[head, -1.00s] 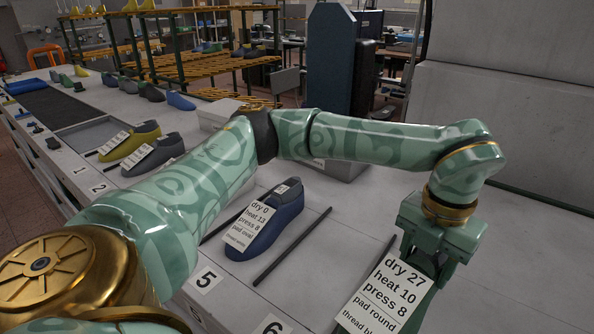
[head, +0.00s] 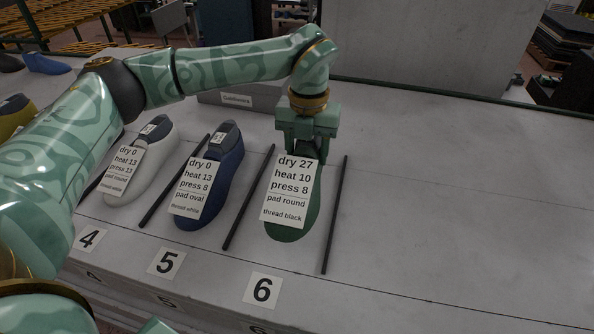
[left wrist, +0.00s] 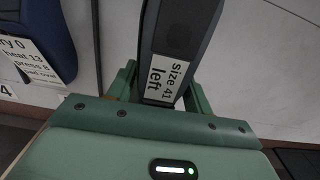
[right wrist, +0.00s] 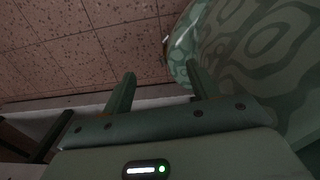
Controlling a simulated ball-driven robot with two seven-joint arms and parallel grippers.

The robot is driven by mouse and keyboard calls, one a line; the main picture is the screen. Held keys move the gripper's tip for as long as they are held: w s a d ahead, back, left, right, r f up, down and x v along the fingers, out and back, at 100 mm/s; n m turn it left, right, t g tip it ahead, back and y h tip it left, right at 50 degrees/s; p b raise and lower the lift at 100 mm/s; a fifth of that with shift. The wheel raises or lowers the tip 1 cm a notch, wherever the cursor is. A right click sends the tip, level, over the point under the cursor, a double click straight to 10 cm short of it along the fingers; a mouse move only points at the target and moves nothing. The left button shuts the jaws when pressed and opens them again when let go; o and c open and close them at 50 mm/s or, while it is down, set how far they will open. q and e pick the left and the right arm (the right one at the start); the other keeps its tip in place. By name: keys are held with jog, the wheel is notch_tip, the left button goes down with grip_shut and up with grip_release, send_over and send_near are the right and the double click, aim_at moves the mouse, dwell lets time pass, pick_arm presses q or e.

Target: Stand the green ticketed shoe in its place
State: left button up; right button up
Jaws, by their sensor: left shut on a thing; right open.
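The green shoe (head: 298,225) with a large ticket reading dry 27, heat 10, press 8, pad round, thread black is in lane 6, between two dark rods (head: 335,215). Its toe points toward the number 6 card (head: 262,289). My left gripper (head: 306,152) is shut on the dark top of its heel end. In the left wrist view this top (left wrist: 178,40) sits between the fingers (left wrist: 160,92), with a label reading Size 41 left. I cannot tell whether the sole touches the table. My right gripper (right wrist: 160,88) is open and empty, seen only in its wrist view.
A blue ticketed shoe (head: 224,180) stands in lane 5 and a white one (head: 152,180) in lane 4, to the left. A grey box labelled Conforms (head: 238,99) stands behind. The table (head: 450,210) to the right is bare. The right wrist view shows floor (right wrist: 80,45).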

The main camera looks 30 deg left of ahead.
aim_at(300, 157)
pick_arm(q)
jog(key=f, duration=0.1)
jog(key=w+a+f, duration=0.1)
jog(key=a+f+b, duration=0.1)
jog(key=shift+w+f, duration=0.35)
jog(key=shift+f, duration=0.05)
jog(key=shift+w+a+f, duration=0.15)
jog(key=shift+a+f, duration=0.15)
jog(key=shift+f, duration=0.05)
notch_tip(300, 157, down, 4)
jog(key=shift+w+a+r+b, duration=0.1)
jog(key=shift+a+r+b, duration=0.1)
jog(key=shift+b, duration=0.55)
jog(key=shift+r, duration=0.1)
jog(key=o, duration=1.6)
jog(key=shift+c, duration=0.2)
